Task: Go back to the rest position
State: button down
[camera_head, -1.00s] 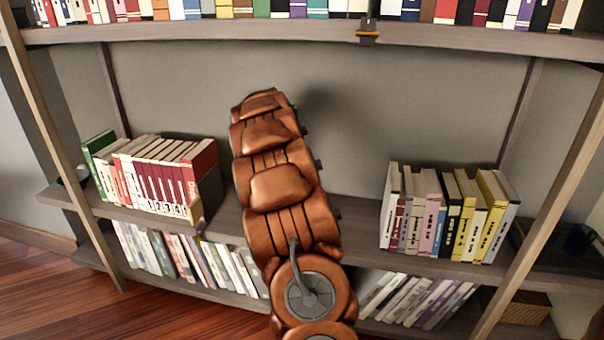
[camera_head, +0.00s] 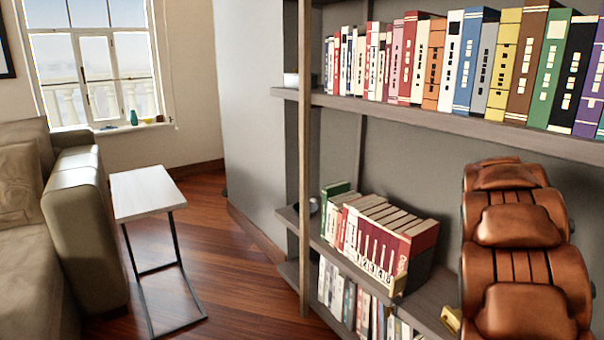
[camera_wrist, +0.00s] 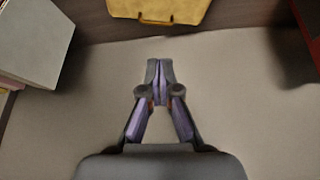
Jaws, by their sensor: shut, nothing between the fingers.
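My gripper (camera_wrist: 160,82) shows in the wrist view with its two fingertips together and nothing between them. It is over a plain pale grey-beige surface, apart from the things around it. In the head view my copper-coloured arm stands at the right, in front of the bookshelf (camera_head: 440,122); the gripper itself is not visible there.
A yellow thing (camera_wrist: 160,10) lies ahead of the fingertips and a pale block-like thing (camera_wrist: 35,40) is at upper left. Red books (camera_head: 405,250) stand on the middle shelf. A small white side table (camera_head: 147,192) and a sofa (camera_head: 85,215) are at left, with open wood floor between table and shelf.

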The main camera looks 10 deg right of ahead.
jog(key=s+a+r+n+y+p, duration=0.1)
jog(key=s+a+r+n+p, duration=0.15)
jog(key=a+r+p, duration=0.5)
jog(key=s+a+r+n+y+p, duration=0.1)
jog(key=s+a+r+n+p, duration=0.2)
jog(key=a, duration=0.7)
jog(key=s+a+r+n+y+p, duration=0.1)
jog(key=s+a+r+n+p, duration=0.1)
jog(key=a+r+p, duration=0.45)
jog(key=s+a+r+n+g+y+p, duration=0.1)
jog(key=s+a+r+n+p, duration=0.3)
jog(key=s+a, duration=0.5)
jog(key=s+a+r+n+g+y+p, duration=0.1)
jog(key=s+a+r+n+p, duration=0.3)
jog(key=s+a+p, duration=0.4)
jog(key=s+a+r, duration=0.1)
jog(key=s+a, duration=0.1)
jog(key=a, duration=0.1)
jog(key=shift+a+r+y, duration=0.3)
jog(key=shift+a+r, duration=0.05)
jog(key=shift+d, duration=0.1)
